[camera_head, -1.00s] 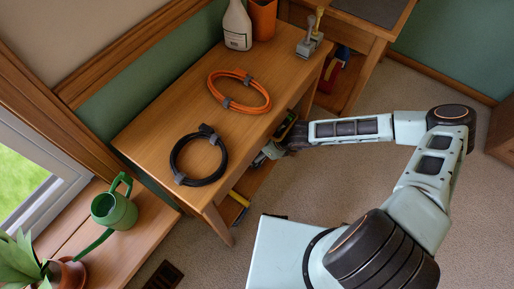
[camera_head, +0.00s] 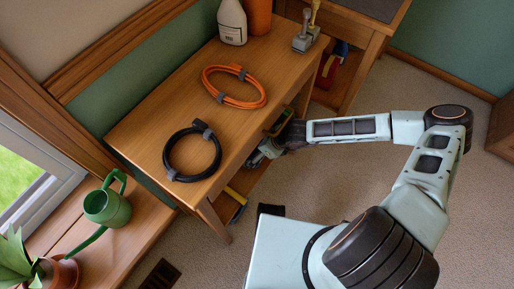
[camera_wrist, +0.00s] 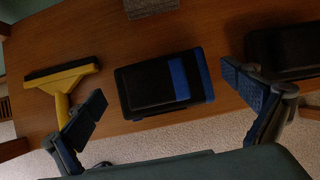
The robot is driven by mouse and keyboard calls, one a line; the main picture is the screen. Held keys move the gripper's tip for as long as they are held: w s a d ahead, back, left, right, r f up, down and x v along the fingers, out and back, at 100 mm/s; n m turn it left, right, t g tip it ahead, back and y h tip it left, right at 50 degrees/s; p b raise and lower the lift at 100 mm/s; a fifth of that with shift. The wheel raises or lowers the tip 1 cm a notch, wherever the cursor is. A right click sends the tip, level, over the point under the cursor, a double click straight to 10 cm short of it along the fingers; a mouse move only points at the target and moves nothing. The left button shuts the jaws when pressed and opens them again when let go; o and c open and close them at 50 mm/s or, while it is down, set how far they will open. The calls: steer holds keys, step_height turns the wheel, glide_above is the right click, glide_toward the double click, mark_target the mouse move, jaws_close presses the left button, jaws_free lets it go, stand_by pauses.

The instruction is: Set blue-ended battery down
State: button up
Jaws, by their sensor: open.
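In the wrist view, the blue-ended battery (camera_wrist: 150,88), a black block with a blue band and a blue end at right, lies on the wooden lower shelf (camera_wrist: 185,32) near its front edge. My gripper (camera_wrist: 172,100) is open, with one blue-padded finger to the left of the battery and the other to its right. Both fingers look apart from it. In the head view, my gripper (camera_head: 262,152) reaches in under the table top at its front edge, and the battery there is hidden or too small to make out.
A yellow squeegee-like tool (camera_wrist: 62,78) lies left of the battery. A dark case (camera_wrist: 285,52) is close on the right. Above, the table top (camera_head: 190,100) carries a black cable coil (camera_head: 170,165) and an orange one (camera_head: 240,102). Carpet is free in front.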

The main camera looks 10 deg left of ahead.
steer(key=shift+d+r, duration=0.15)
steer(key=shift+r, duration=0.4)
steer(key=p+v, duration=0.2)
steer(key=v, duration=0.3)
steer(key=s+d+p, duration=0.1)
steer(key=s+d, duration=0.3)
steer(key=d, duration=0.6)
steer(key=shift+s+d+f+p, duration=0.3)
steer(key=shift+d+f+p, duration=0.05)
steer(key=shift+f+p, duration=0.05)
